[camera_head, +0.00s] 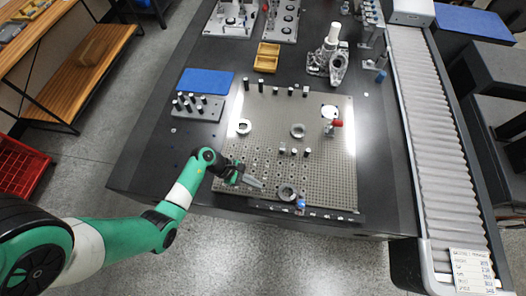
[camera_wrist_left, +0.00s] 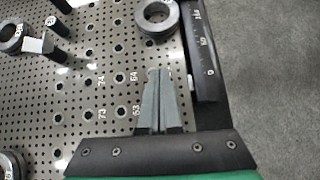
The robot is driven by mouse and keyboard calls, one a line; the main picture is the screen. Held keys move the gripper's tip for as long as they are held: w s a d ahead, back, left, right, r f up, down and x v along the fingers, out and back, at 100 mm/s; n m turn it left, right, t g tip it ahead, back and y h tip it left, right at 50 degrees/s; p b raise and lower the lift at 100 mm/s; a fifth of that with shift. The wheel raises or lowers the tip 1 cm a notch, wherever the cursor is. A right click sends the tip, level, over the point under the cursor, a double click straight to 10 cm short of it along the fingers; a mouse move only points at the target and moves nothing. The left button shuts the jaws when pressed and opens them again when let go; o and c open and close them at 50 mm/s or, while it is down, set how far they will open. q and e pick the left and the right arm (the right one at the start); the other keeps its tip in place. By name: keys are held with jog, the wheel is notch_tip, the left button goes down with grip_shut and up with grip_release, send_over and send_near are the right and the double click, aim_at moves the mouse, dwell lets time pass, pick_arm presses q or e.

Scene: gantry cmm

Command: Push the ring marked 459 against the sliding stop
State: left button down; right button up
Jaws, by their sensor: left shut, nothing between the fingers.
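My left gripper (camera_head: 258,184) is shut and empty over the front left of the perforated plate (camera_head: 230,150). Its closed fingers also show in the left wrist view (camera_wrist_left: 156,74). A grey ring (camera_head: 287,191) lies ahead of the fingertips, apart from them, near the front rail; it shows in the left wrist view (camera_wrist_left: 157,16) too. Another ring (camera_head: 297,130) lies farther back, and a third ring (camera_head: 243,126) is at the left. I cannot read 459 on any ring. A small blue part (camera_head: 300,203) sits beside the front ring; I cannot tell whether it is the sliding stop.
A black rail with a scale (camera_wrist_left: 200,60) runs along the plate's front edge. Small dark pins (camera_head: 282,151) stand mid-plate. A red-topped fixture (camera_head: 336,123) stands at the right. A block with several pins (camera_head: 195,108) and a blue mat (camera_head: 206,81) lie at the left.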

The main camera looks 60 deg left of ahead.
pick_arm(q)
jog(key=p+v, duration=0.2)
jog(key=v, duration=0.6)
jog(key=shift+r, duration=0.2)
pick_arm(e)
notch_tip(320, 180, up, 3)
jog(key=shift+w+d+r+h, duration=0.1)
jog(key=shift+d+r+h, duration=0.05)
jog(key=shift+h, duration=0.15)
pick_arm(q)
jog(key=shift+w, duration=0.1)
